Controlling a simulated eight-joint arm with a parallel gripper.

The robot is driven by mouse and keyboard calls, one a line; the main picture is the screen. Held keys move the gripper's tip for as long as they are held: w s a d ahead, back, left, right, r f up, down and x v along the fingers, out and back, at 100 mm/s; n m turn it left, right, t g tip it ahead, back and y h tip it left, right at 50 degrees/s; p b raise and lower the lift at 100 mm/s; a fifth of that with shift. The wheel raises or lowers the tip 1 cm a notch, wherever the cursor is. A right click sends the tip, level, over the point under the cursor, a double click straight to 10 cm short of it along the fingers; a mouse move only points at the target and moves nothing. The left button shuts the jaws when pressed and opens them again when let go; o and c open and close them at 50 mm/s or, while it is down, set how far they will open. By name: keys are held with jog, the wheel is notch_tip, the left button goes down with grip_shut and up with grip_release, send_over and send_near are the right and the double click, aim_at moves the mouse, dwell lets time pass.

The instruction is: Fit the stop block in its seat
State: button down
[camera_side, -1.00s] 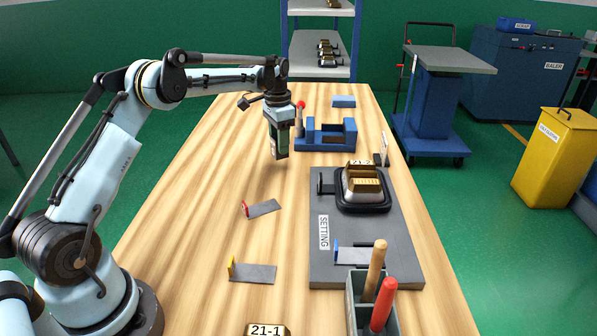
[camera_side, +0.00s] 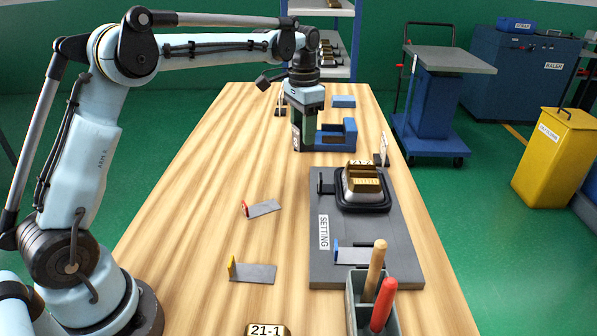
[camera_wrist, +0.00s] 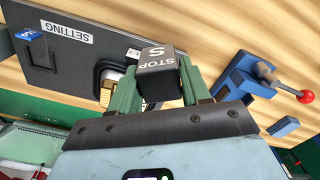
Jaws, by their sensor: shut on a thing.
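My gripper (camera_wrist: 158,82) has green fingers shut on a dark stop block (camera_wrist: 158,58) marked "STOP" and "S" in the wrist view. In the side view my gripper (camera_side: 304,138) is above the table in front of the blue vise-like fixture, and the block is hard to make out. The grey setting plate (camera_side: 325,262), labelled "SETTING", lies nearer and to the right. It bears a black-rimmed foil tray (camera_side: 384,207) with gold-coloured tooling marked "21-2" in it. A small dark upright piece stands at the plate's left edge. I cannot tell which part is the seat.
The blue fixture (camera_side: 348,132) has a red-knobbed lever (camera_wrist: 305,97) in the wrist view. Red-tabbed (camera_side: 262,208) and yellow-tabbed (camera_side: 255,273) grey strips lie on the table. A blue-tabbed strip (camera_side: 357,256) lies on the plate. A tool holder (camera_side: 357,290) stands in front. The table's left side is clear.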

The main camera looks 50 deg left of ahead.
jog(key=shift+r, duration=3)
jog(key=s+d+f+m, duration=0.2)
jog(key=s+d, duration=0.1)
jog(key=d, duration=0.6)
jog(key=s+d+f+m, duration=0.2)
jog(key=d, duration=0.6)
jog(key=s+d+f+m, duration=0.2)
jog(key=s+d+f, duration=0.1)
jog(key=d, duration=0.6)
jog(key=shift+w+f, duration=0.1)
jog(key=shift+f, duration=3.45)
jog(key=shift+f, duration=0.55)
jog(key=c, duration=0.8)
grip_release()
